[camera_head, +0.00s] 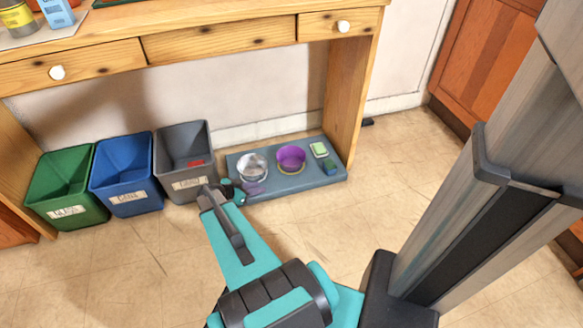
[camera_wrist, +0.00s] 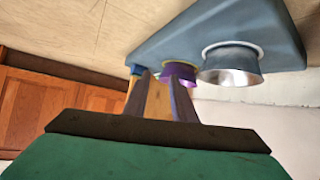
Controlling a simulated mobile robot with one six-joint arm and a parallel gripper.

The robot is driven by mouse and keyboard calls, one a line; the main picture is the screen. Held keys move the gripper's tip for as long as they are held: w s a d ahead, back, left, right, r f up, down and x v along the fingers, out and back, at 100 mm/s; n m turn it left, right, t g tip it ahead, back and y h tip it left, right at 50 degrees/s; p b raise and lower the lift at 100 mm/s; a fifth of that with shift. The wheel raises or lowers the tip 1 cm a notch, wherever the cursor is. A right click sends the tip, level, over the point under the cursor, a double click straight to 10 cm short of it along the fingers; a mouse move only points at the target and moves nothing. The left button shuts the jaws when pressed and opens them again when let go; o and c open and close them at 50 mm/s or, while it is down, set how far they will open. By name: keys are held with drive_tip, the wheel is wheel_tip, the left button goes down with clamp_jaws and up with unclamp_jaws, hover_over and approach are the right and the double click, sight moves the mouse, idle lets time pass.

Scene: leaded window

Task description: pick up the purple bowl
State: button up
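The purple bowl (camera_head: 291,157) stands upright on a blue-grey platform (camera_head: 320,179) under the desk. In the wrist view, which looks upside down, the purple bowl (camera_wrist: 180,72) lies beyond my fingertips, mostly toward the right finger, which covers part of it. My gripper (camera_head: 250,188) is low at the platform's front left, in front of the silver bowl and left of the purple bowl. In the wrist view my gripper (camera_wrist: 160,77) has its fingers apart with nothing held between them. I see no contact with the purple bowl.
A silver bowl (camera_head: 252,167) stands close left of the purple one. A pale green item (camera_head: 319,149) and a dark green block (camera_head: 330,168) lie to its right. Grey (camera_head: 184,160), blue (camera_head: 126,172) and green (camera_head: 63,186) bins stand left. The desk (camera_head: 215,45) hangs above; its leg (camera_head: 352,105) stands right.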

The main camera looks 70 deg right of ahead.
drive_tip(key=s+d+m+h+b, duration=0.1)
drive_tip(key=d+m+b, duration=0.1)
drive_tip(key=d, duration=0.3)
drive_tip(key=s+d+f+m+g+h+b, duration=0.1)
drive_tip(key=s+d+m+b, duration=0.1)
drive_tip(key=d, duration=0.4)
drive_tip(key=shift+s+d+f+m+b, duration=0.15)
drive_tip(key=shift+s+d+m+b, duration=0.15)
drive_tip(key=shift+b, duration=0.4)
drive_tip(key=shift+b+x, duration=1.25)
drive_tip(key=shift+x, duration=2.9)
drive_tip(key=shift+d, duration=0.1)
drive_tip(key=b+x, duration=0.1)
drive_tip(key=x, duration=0.3)
drive_tip(key=shift+d+f+b, duration=0.2)
drive_tip(key=shift+b, duration=0.1)
drive_tip(key=shift+s+d, duration=0.3)
drive_tip(key=shift+d, duration=0.1)
